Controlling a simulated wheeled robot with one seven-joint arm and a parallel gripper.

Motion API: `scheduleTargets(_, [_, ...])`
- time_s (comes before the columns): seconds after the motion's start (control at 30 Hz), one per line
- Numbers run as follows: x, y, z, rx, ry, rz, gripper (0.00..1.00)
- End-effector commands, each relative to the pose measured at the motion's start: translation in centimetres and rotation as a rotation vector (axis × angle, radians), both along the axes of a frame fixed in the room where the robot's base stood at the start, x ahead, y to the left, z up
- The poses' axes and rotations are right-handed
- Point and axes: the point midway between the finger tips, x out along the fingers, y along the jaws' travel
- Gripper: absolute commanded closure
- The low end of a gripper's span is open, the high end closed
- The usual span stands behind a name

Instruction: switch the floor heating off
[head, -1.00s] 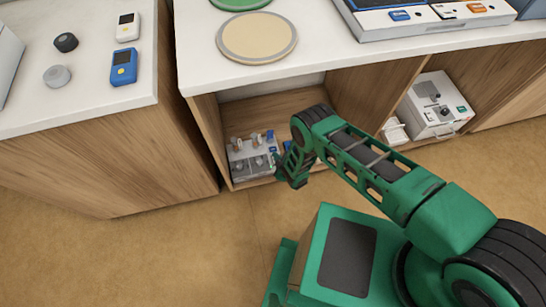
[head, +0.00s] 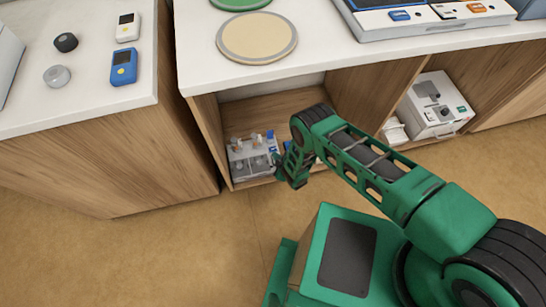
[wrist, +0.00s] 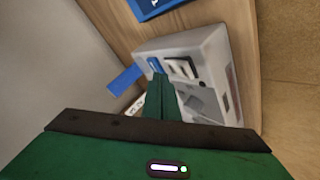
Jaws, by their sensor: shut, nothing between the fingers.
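A light grey unit with several small fittings (head: 240,160) stands on the floor of the open cabinet bay in the head view. My gripper (head: 280,170) is at its right side there and hides part of it. In the wrist view a pale grey box (wrist: 211,50) carries a blue label and small dark and white switch-like parts (wrist: 180,68). My gripper (wrist: 160,88) is shut and empty, its green fingers in front of this box's face and covering part of it. I cannot tell whether they touch. No marking readable as floor heating shows, and the switch positions are unclear.
A blue plate (wrist: 125,79) sticks out left of the box, and another blue panel (wrist: 155,6) is above it. Wooden cabinet walls (head: 210,135) enclose the bay. A white device (head: 435,105) stands in the right bay. The floor (head: 150,250) in front is clear.

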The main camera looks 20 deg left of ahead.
Motion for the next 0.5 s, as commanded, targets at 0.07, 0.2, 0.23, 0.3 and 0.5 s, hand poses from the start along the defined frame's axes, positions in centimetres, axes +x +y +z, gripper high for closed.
scheduleTargets(0.07, [-0.03,0.04,0.45,0.001,0.000,0.001,1.00])
scheduleTargets(0.2, [-0.11,-0.05,0.82,0.000,0.000,0.000,1.00])
scheduleTargets(0.23, [-0.11,-0.06,0.84,0.000,0.000,0.000,1.00])
scheduleTargets(0.3, [-0.11,-0.07,0.84,0.000,0.000,0.000,1.00])
scheduleTargets(0.5, [-0.10,-0.07,0.91,0.000,0.000,0.000,1.00])
